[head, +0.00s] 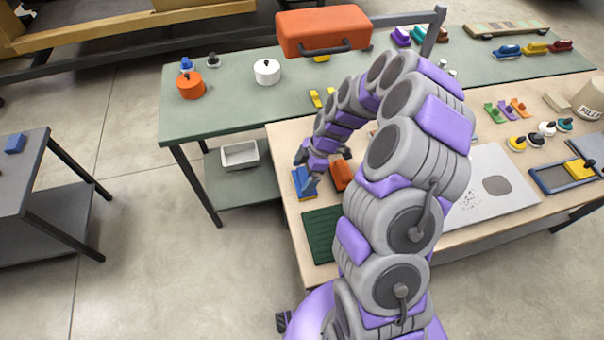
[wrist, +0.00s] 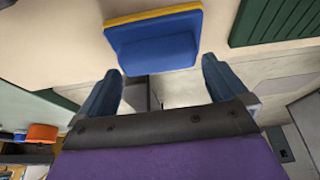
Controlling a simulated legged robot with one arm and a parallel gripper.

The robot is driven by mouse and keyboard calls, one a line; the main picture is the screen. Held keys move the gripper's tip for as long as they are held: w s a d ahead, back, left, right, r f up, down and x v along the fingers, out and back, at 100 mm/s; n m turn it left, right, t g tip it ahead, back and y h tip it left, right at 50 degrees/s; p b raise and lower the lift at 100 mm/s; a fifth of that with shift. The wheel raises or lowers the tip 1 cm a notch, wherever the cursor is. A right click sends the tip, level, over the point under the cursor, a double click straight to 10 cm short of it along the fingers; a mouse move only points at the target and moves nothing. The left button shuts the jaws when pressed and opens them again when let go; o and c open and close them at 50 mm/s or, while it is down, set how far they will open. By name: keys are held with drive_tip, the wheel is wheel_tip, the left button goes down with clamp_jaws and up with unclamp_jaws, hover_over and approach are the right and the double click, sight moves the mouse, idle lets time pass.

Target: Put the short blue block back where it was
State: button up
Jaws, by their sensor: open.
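A small blue block (head: 15,143) lies on the dark grey table at the far left in the head view. A blue piece with a yellow layer (head: 303,190) lies on the beige table beside my gripper (head: 314,176). The wrist view shows this blue and yellow piece (wrist: 153,42) just beyond the fingertips. My gripper (wrist: 162,68) is open, with nothing between its fingers. I cannot tell whether this piece or the one on the grey table is the short blue block.
An orange block (head: 342,175) lies right of my gripper, and a dark green ribbed mat (head: 319,236) lies in front. The floor between tables is clear.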

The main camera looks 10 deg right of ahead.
drive_tip(key=p+v, duration=0.1)
drive_tip(key=v, duration=1)
drive_tip(key=s+a+r+m, duration=0.2)
drive_tip(key=s+a+r, duration=0.2)
drive_tip(key=r, duration=0.2)
drive_tip(key=s+r+m+h, duration=0.1)
drive_tip(key=s+r+m, duration=0.2)
drive_tip(key=s, duration=0.6)
drive_tip(key=s+r+m+g+h, duration=0.1)
drive_tip(key=s+r+m+h, duration=0.1)
drive_tip(key=s+m, duration=0.5)
drive_tip(key=s+r+m+h, duration=0.1)
drive_tip(key=s+r+m, duration=0.3)
drive_tip(key=s, duration=0.9)
drive_tip(key=shift+r+m+g, duration=0.15)
drive_tip(key=shift+m+g, duration=0.25)
drive_tip(key=shift+m, duration=0.6)
